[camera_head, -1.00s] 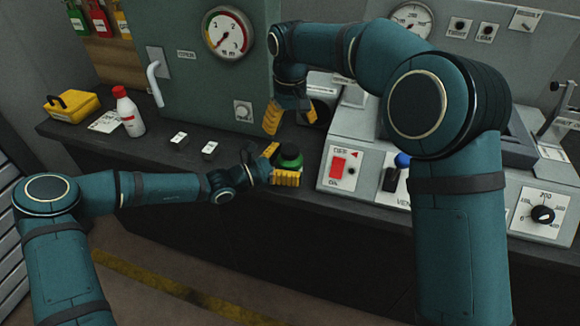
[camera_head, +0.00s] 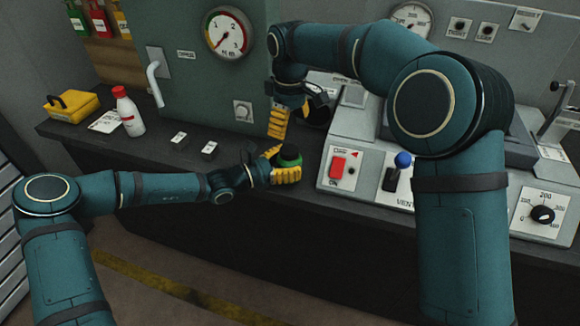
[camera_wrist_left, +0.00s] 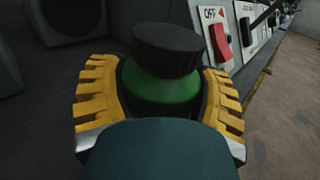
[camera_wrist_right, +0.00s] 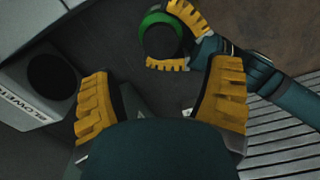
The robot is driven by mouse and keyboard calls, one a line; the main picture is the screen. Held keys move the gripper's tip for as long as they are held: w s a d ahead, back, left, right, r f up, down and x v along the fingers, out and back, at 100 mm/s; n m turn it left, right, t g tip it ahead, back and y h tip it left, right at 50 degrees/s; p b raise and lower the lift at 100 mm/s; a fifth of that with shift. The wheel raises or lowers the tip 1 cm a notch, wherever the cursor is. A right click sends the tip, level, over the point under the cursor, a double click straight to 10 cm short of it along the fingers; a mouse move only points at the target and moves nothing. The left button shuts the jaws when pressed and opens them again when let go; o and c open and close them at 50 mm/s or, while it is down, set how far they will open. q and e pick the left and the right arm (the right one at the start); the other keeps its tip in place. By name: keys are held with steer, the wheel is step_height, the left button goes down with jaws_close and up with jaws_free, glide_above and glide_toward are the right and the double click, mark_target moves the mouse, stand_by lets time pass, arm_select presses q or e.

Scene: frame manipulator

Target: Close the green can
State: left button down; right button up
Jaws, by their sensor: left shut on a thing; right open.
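The green can (camera_head: 290,160) with a black cap (camera_wrist_left: 165,48) stands upright near the bench's front edge, left of the grey console. The left wrist view shows its green body (camera_wrist_left: 155,90) below the cap, which sits on top; I cannot tell whether it is fully tight. My left gripper (camera_head: 281,164) is shut on the can's body, one yellow finger on each side. My right gripper (camera_wrist_right: 160,85) is open and empty, above and behind the can in the head view. The right wrist view shows the can beyond its fingers, apart from them.
The console's red switch (camera_head: 337,165) and blue-knobbed lever (camera_head: 403,160) are right of the can. Two small switches (camera_head: 178,139) lie left of it. A white bottle (camera_head: 128,112) and yellow box (camera_head: 72,105) stand farther left. A gauge cabinet (camera_head: 205,85) rises behind.

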mark_target(289, 150)
steer(key=n, duration=0.2)
steer(key=shift+n, duration=0.4)
steer(key=shift+f, duration=0.1)
steer(key=shift+f, duration=3.9)
steer(key=c, duration=1.3)
